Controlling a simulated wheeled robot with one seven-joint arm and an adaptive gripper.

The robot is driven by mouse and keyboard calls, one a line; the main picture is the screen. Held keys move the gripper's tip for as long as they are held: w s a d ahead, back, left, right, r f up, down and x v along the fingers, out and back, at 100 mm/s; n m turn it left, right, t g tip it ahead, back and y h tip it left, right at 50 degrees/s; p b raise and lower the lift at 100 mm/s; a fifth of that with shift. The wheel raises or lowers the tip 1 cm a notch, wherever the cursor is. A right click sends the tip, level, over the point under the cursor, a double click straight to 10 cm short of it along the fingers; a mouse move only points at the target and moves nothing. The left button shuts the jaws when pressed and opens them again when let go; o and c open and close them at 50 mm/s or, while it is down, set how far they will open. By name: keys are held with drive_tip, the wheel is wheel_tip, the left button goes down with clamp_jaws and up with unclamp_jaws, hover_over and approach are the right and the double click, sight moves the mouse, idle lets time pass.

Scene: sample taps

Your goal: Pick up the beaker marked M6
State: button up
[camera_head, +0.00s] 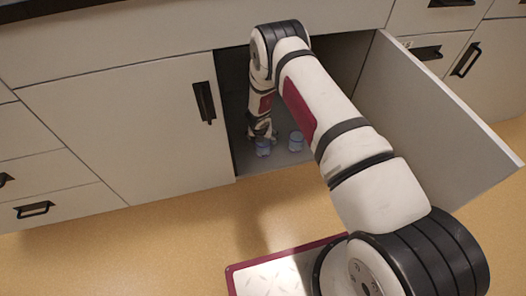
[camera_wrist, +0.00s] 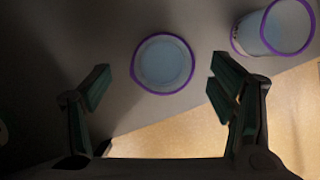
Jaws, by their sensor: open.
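Two small blue beakers stand on the floor of an open cabinet (camera_head: 243,162). The left beaker (camera_head: 263,148) is right at my gripper (camera_head: 262,134). In the wrist view this beaker (camera_wrist: 162,63) has a purple rim and lies between and just beyond the fingers of my open gripper (camera_wrist: 157,85). The other beaker (camera_head: 296,141) stands to the right, apart from my gripper; it also shows at the upper right of the wrist view (camera_wrist: 274,30). No M6 mark is readable on either beaker, so I cannot tell which one carries it.
The open cabinet door (camera_head: 432,122) swings out to the right of my arm. A closed door (camera_head: 130,125) is on the left. The cabinet floor's front edge is close to the beakers, with tan room floor (camera_head: 150,245) beyond it.

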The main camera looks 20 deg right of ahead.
sight(263, 149)
drive_tip(key=f, duration=0.1)
drive_tip(key=f+b, duration=0.2)
drive_tip(key=shift+w+d+f, duration=0.15)
drive_tip(key=shift+d+f, duration=0.1)
drive_tip(key=shift+x, duration=1.1)
drive_tip(key=shift+w, duration=0.1)
drive_tip(key=shift+c, duration=0.2)
drive_tip(key=c, duration=1.6)
drive_tip(key=shift+c, duration=0.2)
drive_tip(key=shift+r+p, duration=0.2)
drive_tip(key=shift+p, duration=0.1)
